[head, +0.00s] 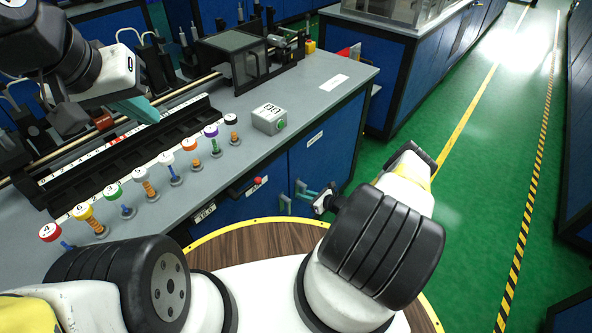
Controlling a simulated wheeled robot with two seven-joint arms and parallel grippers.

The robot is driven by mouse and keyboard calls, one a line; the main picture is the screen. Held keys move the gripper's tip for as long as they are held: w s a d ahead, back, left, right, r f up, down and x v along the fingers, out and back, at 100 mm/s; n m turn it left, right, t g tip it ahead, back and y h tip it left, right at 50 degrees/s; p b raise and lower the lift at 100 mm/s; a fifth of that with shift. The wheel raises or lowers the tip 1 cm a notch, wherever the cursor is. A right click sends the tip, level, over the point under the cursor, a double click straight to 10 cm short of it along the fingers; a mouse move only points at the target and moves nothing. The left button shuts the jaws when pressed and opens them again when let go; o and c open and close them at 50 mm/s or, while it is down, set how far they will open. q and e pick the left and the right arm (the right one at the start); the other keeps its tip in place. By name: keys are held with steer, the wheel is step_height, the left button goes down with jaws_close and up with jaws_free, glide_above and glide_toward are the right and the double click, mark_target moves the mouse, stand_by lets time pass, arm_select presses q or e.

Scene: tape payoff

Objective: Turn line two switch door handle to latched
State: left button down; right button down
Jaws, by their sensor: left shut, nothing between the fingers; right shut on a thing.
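My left gripper (135,108) has teal fingers, shut and empty, above the rear part of the bench at the left. My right gripper (307,193) reaches down to the front of the blue cabinet. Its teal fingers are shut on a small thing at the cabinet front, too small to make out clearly. I cannot tell which handle is line two's.
The grey bench top (330,98) carries a row of numbered colored knobs on posts, a long black rail (120,155), a grey box with a green button (268,119) and a dark-framed machine (240,58). The green floor (470,130) at right is clear.

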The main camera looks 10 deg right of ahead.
steer(key=c, duration=1.4)
jaws_free()
steer(key=v, duration=0.7)
steer(key=shift+s+d, duration=0.25)
steer(key=shift+s, duration=0.05)
steer(key=shift+r, duration=0.15)
